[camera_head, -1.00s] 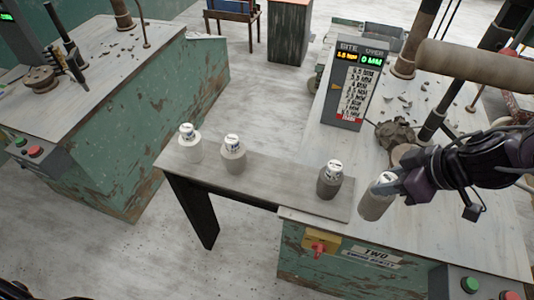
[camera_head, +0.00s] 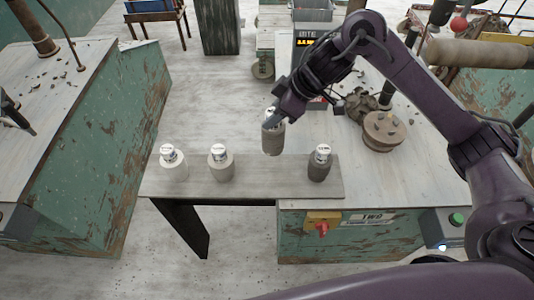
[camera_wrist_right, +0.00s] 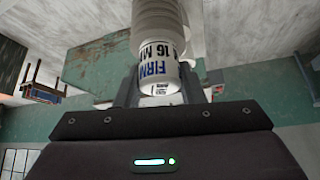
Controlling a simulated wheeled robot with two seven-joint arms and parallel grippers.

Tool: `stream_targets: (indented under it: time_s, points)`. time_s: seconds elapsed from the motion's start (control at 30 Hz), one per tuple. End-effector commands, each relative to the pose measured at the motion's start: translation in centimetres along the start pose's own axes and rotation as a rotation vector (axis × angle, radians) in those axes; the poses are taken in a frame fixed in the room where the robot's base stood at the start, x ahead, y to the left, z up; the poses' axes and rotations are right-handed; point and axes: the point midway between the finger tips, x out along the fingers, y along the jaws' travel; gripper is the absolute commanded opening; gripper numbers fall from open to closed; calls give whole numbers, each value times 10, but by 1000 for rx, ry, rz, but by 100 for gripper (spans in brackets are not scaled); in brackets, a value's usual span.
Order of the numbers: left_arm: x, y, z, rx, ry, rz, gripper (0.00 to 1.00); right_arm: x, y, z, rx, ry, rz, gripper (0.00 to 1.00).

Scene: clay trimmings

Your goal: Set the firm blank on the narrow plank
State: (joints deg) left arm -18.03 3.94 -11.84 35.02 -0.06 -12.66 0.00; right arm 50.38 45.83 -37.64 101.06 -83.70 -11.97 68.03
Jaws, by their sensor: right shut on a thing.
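The firm blank (camera_head: 273,139) is a grey-brown cylinder with a white labelled neck. In the right wrist view its label (camera_wrist_right: 158,66) reads "FIRM" and "16 M", the rest cut off. My right gripper (camera_head: 274,117) is shut on its neck and holds it upright, seemingly above the far edge of the plank. The narrow plank (camera_head: 257,189) is a grey board reaching from the green bench to the left. On it stand a pale blank (camera_head: 173,170), a second pale blank (camera_head: 221,169) and a dark grey blank (camera_head: 320,169). My left gripper is not in view.
The plank has a clear stretch between the second pale blank and the dark one. A display board (camera_head: 303,58), partly behind my arm, a round wheel (camera_head: 384,131) and dark clay (camera_head: 361,104) are on the bench. Another green bench (camera_head: 100,140) stands at left.

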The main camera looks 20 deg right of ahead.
Motion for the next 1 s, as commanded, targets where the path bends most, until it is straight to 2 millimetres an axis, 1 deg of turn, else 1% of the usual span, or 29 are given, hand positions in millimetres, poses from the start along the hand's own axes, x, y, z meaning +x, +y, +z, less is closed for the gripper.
stream_targets:
  time_s: [0.03,0.1,0.17,0.3,0.4,0.47,0.57,0.8,0.9,1.0]
  points:
    - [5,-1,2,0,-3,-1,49,15,-2,7,4,5,-5,0]
    - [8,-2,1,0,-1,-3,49,29,-2,17,5,4,-6,0]
    - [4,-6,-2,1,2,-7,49,39,-1,25,4,2,-4,0]
    - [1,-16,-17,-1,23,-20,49,63,0,40,3,2,-1,0]
    - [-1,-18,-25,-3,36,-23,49,74,0,47,0,4,0,0]
    - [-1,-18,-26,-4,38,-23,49,78,1,48,0,6,2,0]
    - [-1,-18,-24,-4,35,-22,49,84,0,52,-1,5,1,0]
    - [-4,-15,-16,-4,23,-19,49,112,0,70,1,4,1,0]
    - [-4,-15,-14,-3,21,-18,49,116,1,73,-1,5,3,0]
    - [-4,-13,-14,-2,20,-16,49,117,1,74,-2,5,4,0]
